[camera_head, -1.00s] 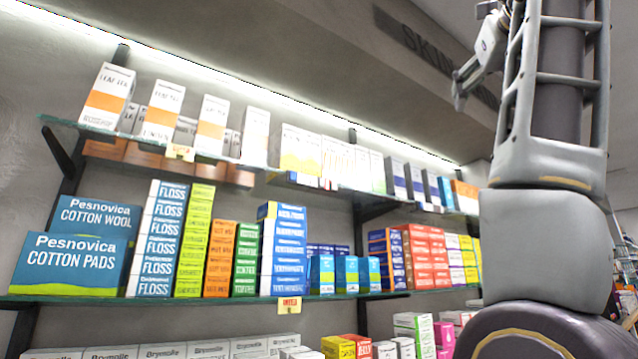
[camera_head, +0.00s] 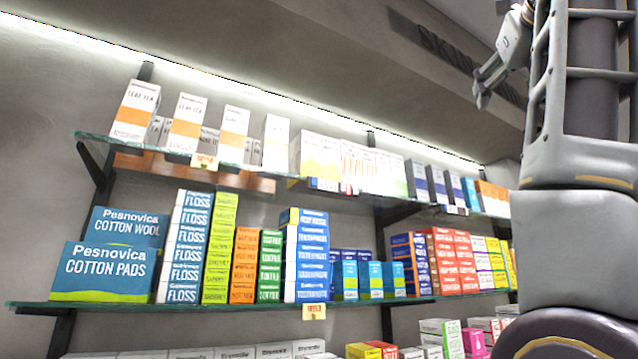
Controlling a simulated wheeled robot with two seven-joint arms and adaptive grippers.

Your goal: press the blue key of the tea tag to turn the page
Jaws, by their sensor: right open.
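A small pale tag with orange lettering (camera_head: 204,161) hangs on the front edge of the upper glass shelf (camera_head: 120,145), below white-and-orange leaf tea boxes (camera_head: 186,121). It looks like the tea tag; its keys, including a blue one, are too small to make out. My right gripper (camera_head: 481,97) is at the upper right, high and far to the right of the tag. It is open with nothing seen between its fingers, and touches neither shelf nor boxes. My left gripper is not in view.
A lower glass shelf (camera_head: 370,301) holds cotton boxes (camera_head: 103,272), floss boxes (camera_head: 184,250) and other stacks, with a second tag (camera_head: 314,312) on its edge. Dark brackets support the shelves. My right arm fills the right side. The space before the tea tag looks clear.

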